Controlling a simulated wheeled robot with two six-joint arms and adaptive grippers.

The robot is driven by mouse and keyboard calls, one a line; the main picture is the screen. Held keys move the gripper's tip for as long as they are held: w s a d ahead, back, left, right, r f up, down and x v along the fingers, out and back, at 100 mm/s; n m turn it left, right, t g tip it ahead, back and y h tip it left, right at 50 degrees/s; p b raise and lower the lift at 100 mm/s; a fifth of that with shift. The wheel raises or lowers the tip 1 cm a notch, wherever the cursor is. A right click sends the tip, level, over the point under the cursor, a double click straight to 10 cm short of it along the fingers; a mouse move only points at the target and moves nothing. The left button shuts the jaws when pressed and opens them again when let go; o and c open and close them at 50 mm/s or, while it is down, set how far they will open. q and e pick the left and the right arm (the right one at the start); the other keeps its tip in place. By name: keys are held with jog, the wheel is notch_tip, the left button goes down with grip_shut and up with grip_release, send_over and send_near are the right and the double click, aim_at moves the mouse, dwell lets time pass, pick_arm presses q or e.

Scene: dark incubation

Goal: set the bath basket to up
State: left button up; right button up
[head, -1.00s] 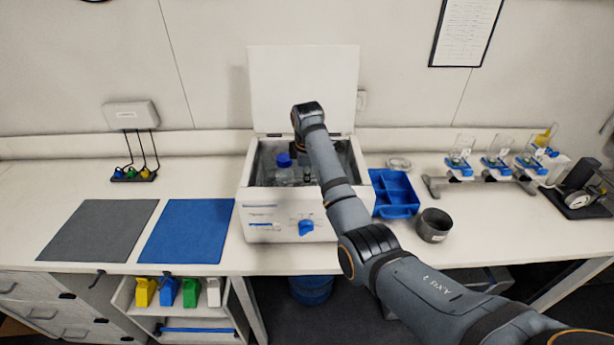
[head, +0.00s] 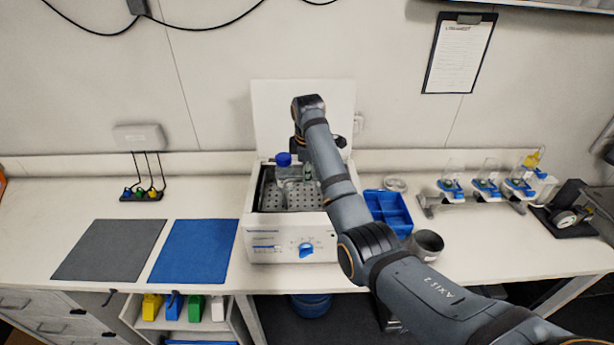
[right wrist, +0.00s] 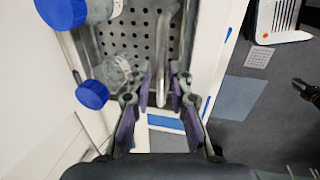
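The white water bath (head: 262,228) stands on the bench with its lid (head: 275,110) open upright. Its perforated metal basket (head: 295,200) is raised, with its floor visible high in the tub. Blue-capped bottles (head: 284,172) stand in the basket; two show in the right wrist view (right wrist: 92,95). In the head view my right forearm hides the fingers and part of the basket. My left gripper is not in view.
A blue divided tray (head: 388,210) and a dark grey cup (head: 428,243) stand close right. Grey (head: 105,250) and blue (head: 190,250) mats lie left. Clamp stands (head: 470,192) stand farther right.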

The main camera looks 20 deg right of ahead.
jog(key=shift+w+f, duration=0.15)
jog(key=shift+f, duration=0.05)
jog(key=shift+r, duration=0.15)
jog(key=w+v, duration=0.2)
jog(key=v, duration=0.7)
jog(key=shift+d+r, duration=0.25)
jog(key=shift+r, duration=0.25)
